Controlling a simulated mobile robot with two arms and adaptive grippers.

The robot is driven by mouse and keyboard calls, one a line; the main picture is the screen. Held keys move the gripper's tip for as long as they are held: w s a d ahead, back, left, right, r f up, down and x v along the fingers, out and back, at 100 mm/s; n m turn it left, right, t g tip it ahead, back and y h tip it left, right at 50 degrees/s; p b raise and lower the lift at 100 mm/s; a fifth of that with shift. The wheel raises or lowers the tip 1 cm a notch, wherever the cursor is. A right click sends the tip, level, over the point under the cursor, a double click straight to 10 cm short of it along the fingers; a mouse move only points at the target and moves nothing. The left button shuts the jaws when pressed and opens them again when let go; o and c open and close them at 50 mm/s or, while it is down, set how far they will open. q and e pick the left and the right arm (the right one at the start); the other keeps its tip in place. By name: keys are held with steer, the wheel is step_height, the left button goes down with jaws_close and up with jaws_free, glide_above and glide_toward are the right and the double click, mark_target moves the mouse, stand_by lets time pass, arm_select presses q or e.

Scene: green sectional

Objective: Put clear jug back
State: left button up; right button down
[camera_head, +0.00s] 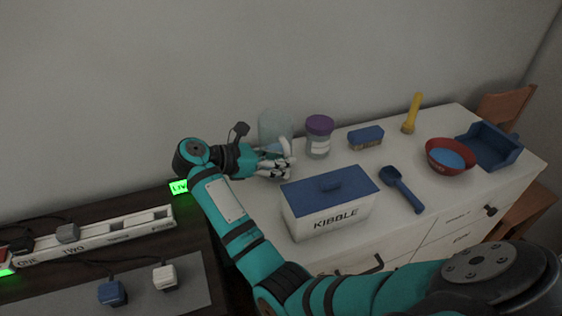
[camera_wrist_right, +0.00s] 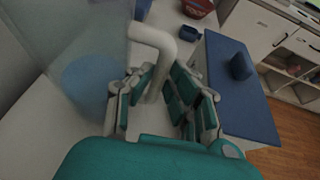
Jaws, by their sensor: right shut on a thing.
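The clear jug (camera_head: 272,126) is a see-through vessel at the back left of the white cabinet top (camera_head: 355,165). In the right wrist view the jug (camera_wrist_right: 88,60) fills the upper left, with its pale handle (camera_wrist_right: 155,42) running down between my fingers. My right gripper (camera_head: 284,163) is shut on that handle, on the near side of the jug. The gripper's fingers also show in the wrist view (camera_wrist_right: 158,95). Whether the jug's base touches the cabinet top cannot be told. My left gripper is not in view.
A white KIBBLE box with a blue lid (camera_head: 330,186) stands close in front of my gripper. A purple-lidded jar (camera_head: 319,136) is right of the jug. Farther right are a blue brush (camera_head: 366,137), blue scoop (camera_head: 401,188), yellow torch (camera_head: 411,113), red bowl (camera_head: 450,156) and blue tray (camera_head: 489,146).

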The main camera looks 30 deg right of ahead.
steer(key=shift+f, duration=0.3)
steer(key=c, duration=1.7)
jaws_free()
steer(key=shift+f, duration=0.1)
steer(key=o, duration=0.4)
steer(key=shift+o, duration=0.2)
